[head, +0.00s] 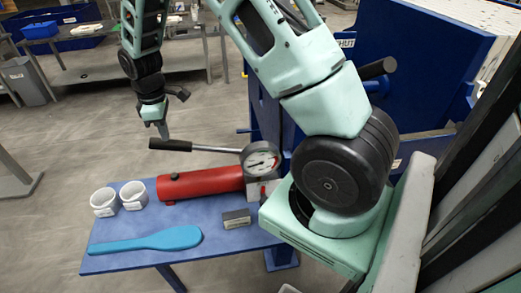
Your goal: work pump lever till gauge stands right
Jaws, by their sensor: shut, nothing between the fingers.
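The red hand pump (200,184) lies on the blue bench. Its lever is a thin metal rod with a black grip (171,144) at its left end, and it runs roughly level above the pump. The round gauge (261,159) stands at the pump's right end with a white face and a red mark; its needle is too small to read exactly. My gripper (163,130) points down just above and behind the lever's black grip. Its fingers look closed and empty. I cannot tell whether they touch the grip.
The blue press (420,60) stands behind at right. Open floor lies left of the bench.

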